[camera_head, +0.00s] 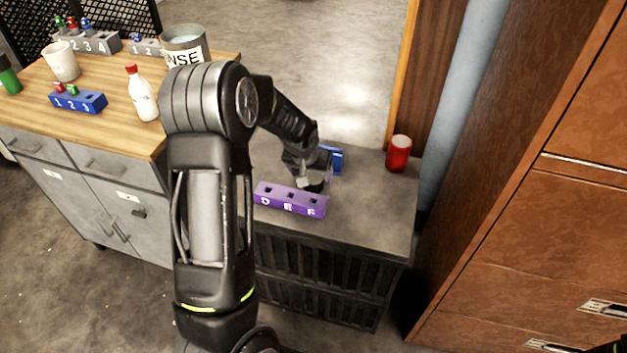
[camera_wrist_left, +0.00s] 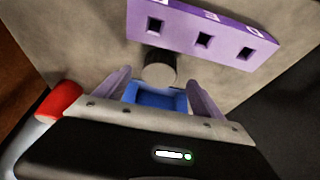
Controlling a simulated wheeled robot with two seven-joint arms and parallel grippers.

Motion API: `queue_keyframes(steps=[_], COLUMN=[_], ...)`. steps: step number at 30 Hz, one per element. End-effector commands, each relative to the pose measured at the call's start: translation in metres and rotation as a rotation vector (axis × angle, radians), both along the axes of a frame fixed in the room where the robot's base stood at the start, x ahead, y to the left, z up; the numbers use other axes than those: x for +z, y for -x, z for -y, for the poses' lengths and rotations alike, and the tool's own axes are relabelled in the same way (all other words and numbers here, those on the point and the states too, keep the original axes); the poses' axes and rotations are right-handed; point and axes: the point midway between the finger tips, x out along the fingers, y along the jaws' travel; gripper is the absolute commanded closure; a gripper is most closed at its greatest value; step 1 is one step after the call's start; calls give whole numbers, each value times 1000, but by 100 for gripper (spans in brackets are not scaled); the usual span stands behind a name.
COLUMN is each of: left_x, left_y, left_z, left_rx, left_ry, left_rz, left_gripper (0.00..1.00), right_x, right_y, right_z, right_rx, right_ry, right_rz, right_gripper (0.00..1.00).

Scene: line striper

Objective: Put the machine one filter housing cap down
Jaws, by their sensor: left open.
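A dark round cap (camera_wrist_left: 159,68) with a greyish top, which looks like the filter housing cap, sits on the dark grey bench top close to the purple block marked D, E, F (camera_head: 290,199). In the head view the cap (camera_head: 315,187) is partly hidden by my gripper. My left gripper (camera_head: 313,176) is open, low over the bench; in the left wrist view its two pale purple fingers (camera_wrist_left: 159,80) stand apart, with the cap just beyond and between their tips. The gripper does not appear closed on it. My right gripper is not in view.
A blue holder (camera_head: 337,158) lies behind the gripper and a red cup (camera_head: 398,153) stands at the bench's right. The wooden counter (camera_head: 115,128) at left holds a bottle (camera_head: 142,95), a white cup (camera_head: 61,62) and a blue numbered block (camera_head: 78,101). The bench's front right is clear.

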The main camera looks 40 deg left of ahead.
Motion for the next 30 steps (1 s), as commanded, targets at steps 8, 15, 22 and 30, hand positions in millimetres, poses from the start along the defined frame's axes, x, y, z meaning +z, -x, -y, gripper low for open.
queue_keyframes(steps=[8, 15, 22, 30], left_x=[-34, -36, -36, -36], left_y=[-15, -16, -16, -16], left_z=[-6, -6, -5, -5], left_rx=[0, 0, 0, 0], left_ry=[1, 1, 1, 1], left_rz=[-2, 0, 0, 0], left_gripper=[21, 21, 21, 30], right_x=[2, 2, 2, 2], right_y=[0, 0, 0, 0], right_z=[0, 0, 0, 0], right_rx=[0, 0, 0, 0], right_ry=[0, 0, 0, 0], right_rz=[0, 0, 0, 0], right_gripper=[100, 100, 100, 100])
